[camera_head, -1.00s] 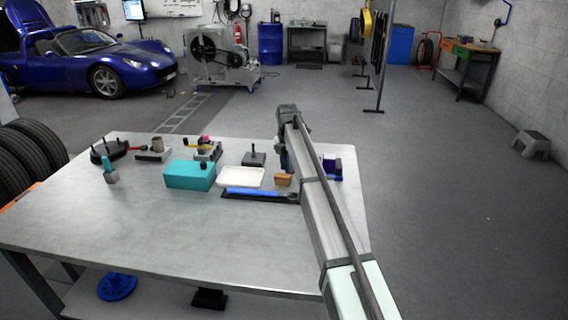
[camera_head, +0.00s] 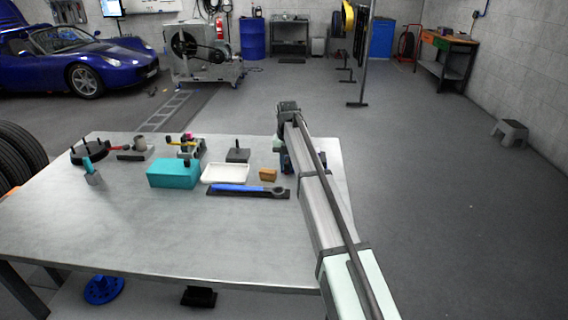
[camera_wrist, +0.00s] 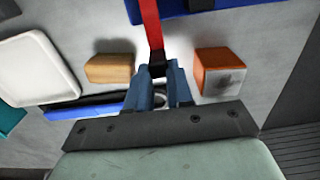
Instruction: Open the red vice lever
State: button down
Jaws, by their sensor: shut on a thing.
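The red vice lever (camera_wrist: 151,24) runs down from the top of the wrist view to a dark end piece (camera_wrist: 157,68). The blue vice body (camera_wrist: 178,7) shows only in part at the top edge of that view. My gripper (camera_wrist: 160,75) has its two blue fingers closed on the lever's dark end. In the head view, my arm covers most of the vice and lever, so the lever's angle cannot be told there.
An orange block (camera_wrist: 219,71) lies close right of the fingers. A tan block (camera_wrist: 110,69) lies left, near a white tray (camera_wrist: 38,68). A blue-handled wrench (camera_head: 235,190) lies in front of the tray, beside a teal box (camera_head: 173,174). The table's front area (camera_head: 150,225) is clear.

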jog(key=shift+d, duration=0.1)
dwell(0.3)
jog(key=c, duration=1)
grip_release()
notch_tip(320, 180, up, 14)
jog(key=shift+f, duration=0.1)
